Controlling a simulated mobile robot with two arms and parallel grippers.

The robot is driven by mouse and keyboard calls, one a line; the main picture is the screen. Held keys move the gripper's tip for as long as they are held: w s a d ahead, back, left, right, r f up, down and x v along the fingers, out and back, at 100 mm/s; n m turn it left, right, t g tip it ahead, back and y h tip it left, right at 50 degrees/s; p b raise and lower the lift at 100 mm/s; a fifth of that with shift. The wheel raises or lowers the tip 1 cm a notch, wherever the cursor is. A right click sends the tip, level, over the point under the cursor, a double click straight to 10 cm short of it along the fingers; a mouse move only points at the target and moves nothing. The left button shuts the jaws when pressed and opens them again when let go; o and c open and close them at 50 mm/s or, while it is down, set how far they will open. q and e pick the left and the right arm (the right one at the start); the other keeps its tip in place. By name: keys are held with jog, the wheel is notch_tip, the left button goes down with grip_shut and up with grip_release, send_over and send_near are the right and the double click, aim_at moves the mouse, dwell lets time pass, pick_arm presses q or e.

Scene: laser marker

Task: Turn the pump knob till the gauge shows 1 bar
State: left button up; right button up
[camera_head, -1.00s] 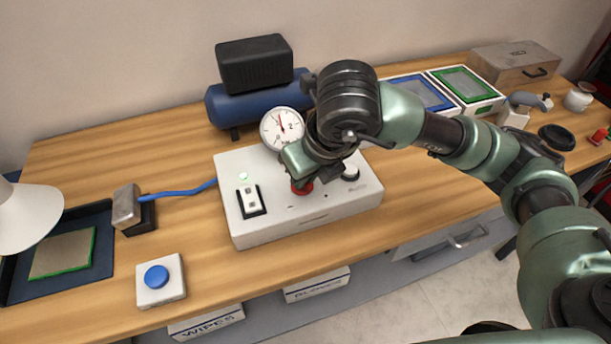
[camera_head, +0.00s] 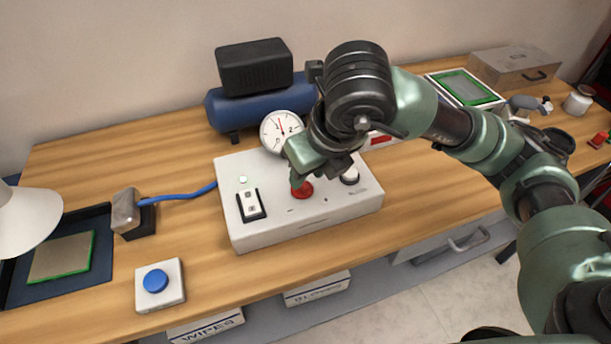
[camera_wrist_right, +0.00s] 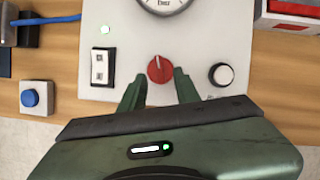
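The white control box (camera_head: 250,173) sits on the bench with a red knob (camera_head: 302,190) on its top. In the right wrist view the red knob (camera_wrist_right: 160,69) carries a pale pointer line aimed roughly up the picture. The round gauge (camera_head: 281,132) stands behind the box; its red needle points nearly up, slightly left, and the exact reading is too small to tell. My right gripper (camera_head: 299,170) is over the knob. In the right wrist view its two fingers (camera_wrist_right: 158,81) are apart, with the knob just beyond their tips and nothing held. My left gripper is not in view.
The box also has a rocker switch (camera_head: 250,204), a green light (camera_head: 243,179) and a black-and-white knob (camera_head: 350,176). A blue tank (camera_head: 225,108) stands behind. A blue push button (camera_head: 156,279) is at the front left. The bench front is clear before the box.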

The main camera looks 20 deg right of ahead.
jog(key=shift+v, duration=2.35)
